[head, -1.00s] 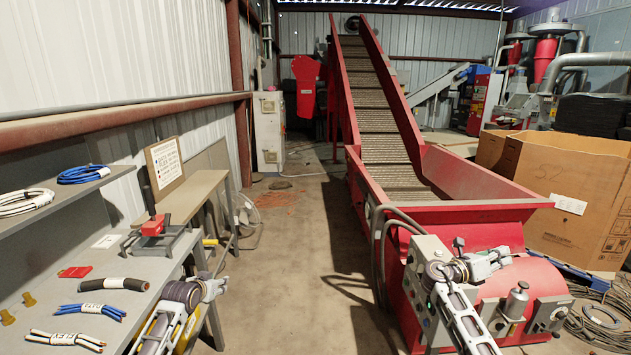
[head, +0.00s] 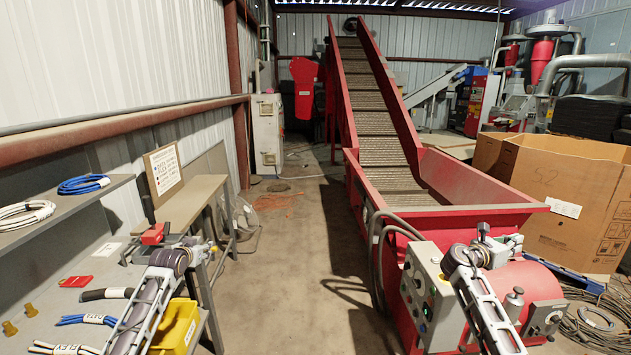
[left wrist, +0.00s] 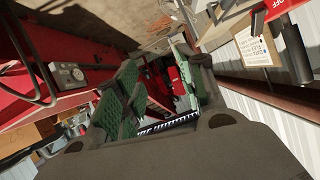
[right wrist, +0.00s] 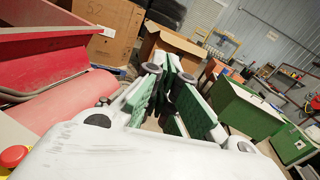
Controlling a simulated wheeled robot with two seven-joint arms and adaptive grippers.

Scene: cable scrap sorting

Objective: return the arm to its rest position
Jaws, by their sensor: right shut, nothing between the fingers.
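My right arm reaches up from the bottom edge in the head view, and its gripper (head: 508,243) is in front of the red conveyor hopper, over the red machine. In the right wrist view its green-padded fingers (right wrist: 168,78) are close together with nothing held. The left fingertips are hard to make out in the head view.
The grey workbench (head: 40,305) holds several cable bundles and a red-topped tool (head: 155,234). A yellow bin (head: 175,326) hangs beside it. The red conveyor (head: 465,212) and control box (head: 425,290) stand at the right, near a cardboard box (head: 550,185). The middle floor (head: 300,280) is clear.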

